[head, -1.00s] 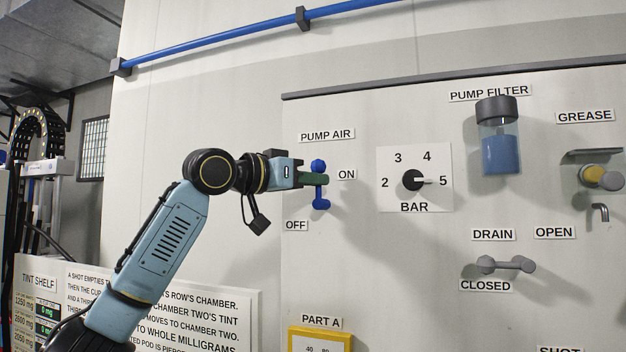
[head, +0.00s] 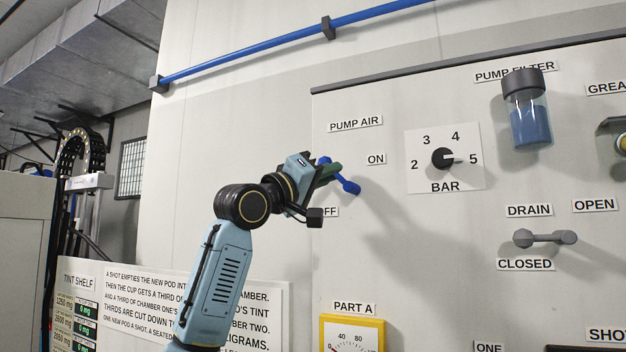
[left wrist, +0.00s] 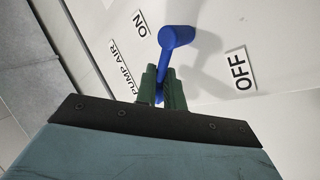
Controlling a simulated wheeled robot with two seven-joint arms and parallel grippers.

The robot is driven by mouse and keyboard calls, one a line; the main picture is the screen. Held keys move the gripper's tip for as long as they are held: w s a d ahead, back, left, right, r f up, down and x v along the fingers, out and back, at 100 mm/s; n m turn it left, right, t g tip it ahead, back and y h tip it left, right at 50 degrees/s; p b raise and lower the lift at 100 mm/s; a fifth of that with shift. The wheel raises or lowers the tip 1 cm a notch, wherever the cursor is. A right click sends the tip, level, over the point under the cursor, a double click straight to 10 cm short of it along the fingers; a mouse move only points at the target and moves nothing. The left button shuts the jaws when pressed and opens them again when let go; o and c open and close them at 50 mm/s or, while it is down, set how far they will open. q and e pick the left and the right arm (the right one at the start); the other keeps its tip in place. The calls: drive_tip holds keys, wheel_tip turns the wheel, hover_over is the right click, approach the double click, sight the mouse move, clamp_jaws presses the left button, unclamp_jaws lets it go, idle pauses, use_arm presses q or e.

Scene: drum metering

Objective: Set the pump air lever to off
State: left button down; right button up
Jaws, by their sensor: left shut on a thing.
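The pump air lever (head: 351,187) is a blue bar with rounded ends on the wall panel, below the PUMP AIR label (head: 355,124). It now slants from upper left to lower right, between the ON label (head: 376,159) and the OFF label (head: 330,211). My left gripper (head: 330,173) has its green fingers shut on it and hides its middle; my arm partly covers the OFF label. In the left wrist view, the blue knob (left wrist: 176,37) stands beyond the fingers (left wrist: 160,88), with the OFF label to its right. My right gripper is not in view.
To the right are the BAR dial (head: 443,158), the pump filter (head: 528,115) and the grey drain handle (head: 545,238). The yellow-framed PART A gauge (head: 380,334) is below. A tint shelf sign (head: 270,300) stands low behind my arm.

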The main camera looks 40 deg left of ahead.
use_arm(q)
drive_tip(key=shift+s+a+f+n+t+y+b, duration=0.1)
drive_tip(key=shift+a+f+n+t+y+b, duration=0.4)
drive_tip(key=shift+n+y, duration=1.7)
drive_tip(key=shift+s+d+f+n+t+y+b, duration=0.15)
drive_tip(key=shift+f+n+y+b, duration=0.8)
drive_tip(key=shift+n, duration=2.05)
drive_tip(key=shift+a+f+n+t+y+b, duration=0.3)
drive_tip(key=shift+n+y+b, duration=0.85)
drive_tip(key=shift+n+y, duration=1.25)
drive_tip(key=shift+n+h, duration=0.25)
drive_tip(key=shift+n, duration=0.05)
drive_tip(key=c, duration=1.6)
unclamp_jaws()
drive_tip(key=shift+o, duration=0.5)
drive_tip(key=shift+s+a, duration=0.1)
drive_tip(key=shift+a, duration=0.1)
drive_tip(key=shift+d, duration=0.1)
